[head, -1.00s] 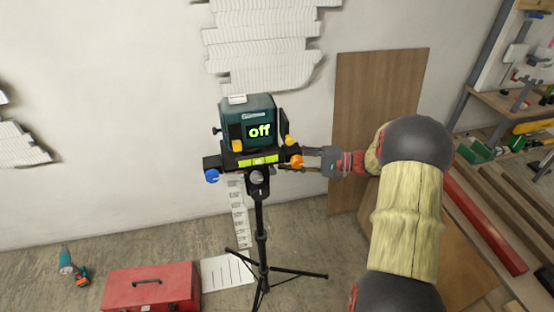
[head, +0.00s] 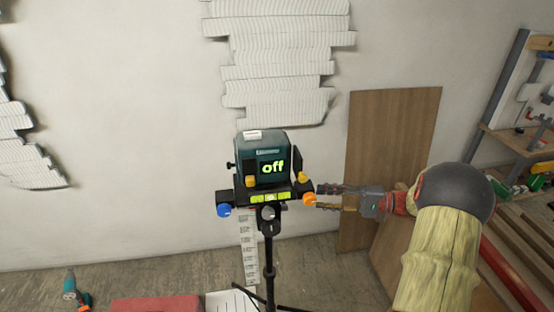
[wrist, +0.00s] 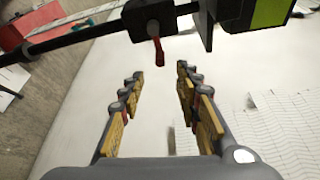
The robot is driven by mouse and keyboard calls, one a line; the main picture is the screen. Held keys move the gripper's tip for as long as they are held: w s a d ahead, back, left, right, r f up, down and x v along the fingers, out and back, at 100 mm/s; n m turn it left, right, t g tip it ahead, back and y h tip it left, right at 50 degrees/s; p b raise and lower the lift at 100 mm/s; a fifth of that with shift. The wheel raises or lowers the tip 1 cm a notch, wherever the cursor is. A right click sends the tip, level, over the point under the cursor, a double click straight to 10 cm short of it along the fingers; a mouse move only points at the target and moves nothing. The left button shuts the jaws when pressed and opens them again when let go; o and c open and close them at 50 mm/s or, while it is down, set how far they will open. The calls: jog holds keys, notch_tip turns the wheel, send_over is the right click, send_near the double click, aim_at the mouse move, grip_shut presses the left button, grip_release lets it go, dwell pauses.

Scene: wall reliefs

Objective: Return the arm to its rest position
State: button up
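My gripper (head: 326,198) is at the right of the tripod-mounted device, its fingers pointing left toward the orange knob (head: 309,199). In the wrist view my gripper (wrist: 158,88) has its two fingers spread wide apart, with nothing between them. My arm comes in from the right in the head view. The dark teal device (head: 263,160) shows "off" in green on its screen and sits on a black mount with a green level (head: 270,197) and a blue knob (head: 224,210). Whether a fingertip touches the orange knob is not clear.
The tripod pole (head: 269,265) stands under the device. A red toolbox (head: 155,304) and a drill (head: 73,290) are on the floor at lower left. Wooden boards (head: 390,150) lean on the wall behind my gripper. A shelf with tools (head: 520,140) is at the right.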

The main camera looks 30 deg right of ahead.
jog(key=s+a+f+m+g+h, duration=0.2)
jog(key=s+f+m+g, duration=0.15)
jog(key=f, duration=0.45)
jog(key=s+a+n+g+h, duration=0.2)
jog(key=s+a+g+h, duration=0.3)
jog(key=s, duration=0.3)
jog(key=s+a+r+n+t+h+p, duration=0.1)
jog(key=s+a+r+n+h+p, duration=0.1)
jog(key=a+r, duration=0.7)
jog(key=s+a+r+n+t+h+p, duration=0.2)
jog(key=s+a+r+n, duration=0.5)
jog(key=r, duration=0.5)
jog(key=a+n+h+p, duration=0.1)
jog(key=a+n+h, duration=0.1)
jog(key=shift+s+h, duration=0.3)
